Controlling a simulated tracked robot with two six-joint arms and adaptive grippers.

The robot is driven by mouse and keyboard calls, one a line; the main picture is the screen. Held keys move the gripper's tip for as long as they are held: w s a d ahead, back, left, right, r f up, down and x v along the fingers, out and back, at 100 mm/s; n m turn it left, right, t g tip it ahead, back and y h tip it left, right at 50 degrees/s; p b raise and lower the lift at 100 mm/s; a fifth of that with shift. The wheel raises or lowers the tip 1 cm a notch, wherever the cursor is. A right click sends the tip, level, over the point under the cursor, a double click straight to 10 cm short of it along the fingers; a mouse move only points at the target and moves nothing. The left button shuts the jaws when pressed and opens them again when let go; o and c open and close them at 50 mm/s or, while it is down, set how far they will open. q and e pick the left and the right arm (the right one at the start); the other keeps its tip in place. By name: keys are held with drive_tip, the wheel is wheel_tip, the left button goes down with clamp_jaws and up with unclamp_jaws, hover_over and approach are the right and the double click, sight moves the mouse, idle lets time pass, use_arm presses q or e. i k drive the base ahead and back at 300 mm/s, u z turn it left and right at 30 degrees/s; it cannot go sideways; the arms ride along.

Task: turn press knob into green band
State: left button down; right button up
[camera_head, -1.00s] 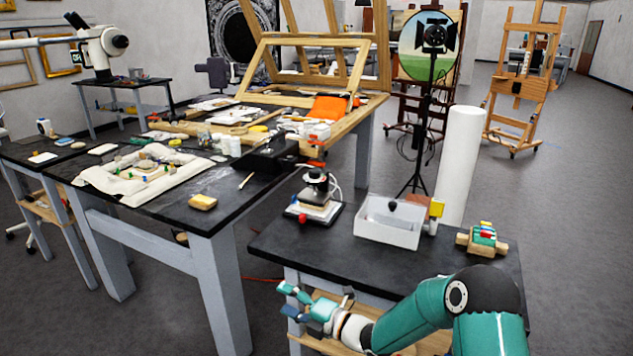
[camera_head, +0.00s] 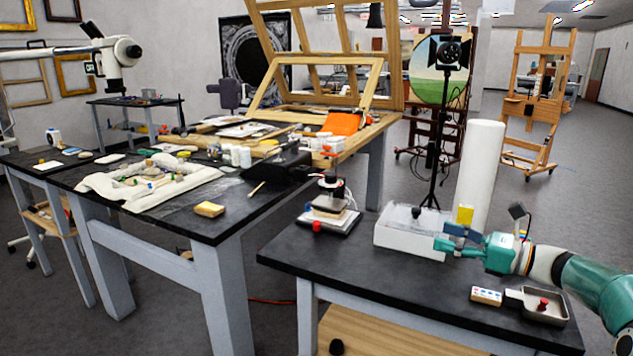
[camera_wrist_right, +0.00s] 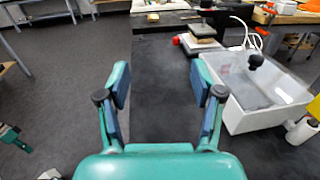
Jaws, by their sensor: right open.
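The small press (camera_head: 330,203) stands on the near black table, left of the white tub. It has a dark upper part, a pale stack on its base and a red knob (camera_head: 317,227) at its front. The press also shows at the top of the right wrist view (camera_wrist_right: 203,32), with its red knob (camera_wrist_right: 176,40) at the left. The knob's gauge and any green band are too small to tell. My right gripper (camera_head: 447,240) is open and empty, in front of the tub and apart from the press. Its spread fingers (camera_wrist_right: 160,90) show in the wrist view. A teal part, probably my left gripper (camera_wrist_right: 13,138), is cut off at the left edge.
The white tub (camera_head: 405,238) stands right of the press. A metal tray (camera_head: 558,317) and a small board with coloured spots (camera_head: 486,296) lie near the right edge. The black tabletop (camera_head: 385,275) is clear in front of press and tub. A light stand rises behind.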

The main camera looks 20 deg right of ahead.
sight(330, 178)
drive_tip(key=i, duration=0.85)
drive_tip(key=z, duration=0.05)
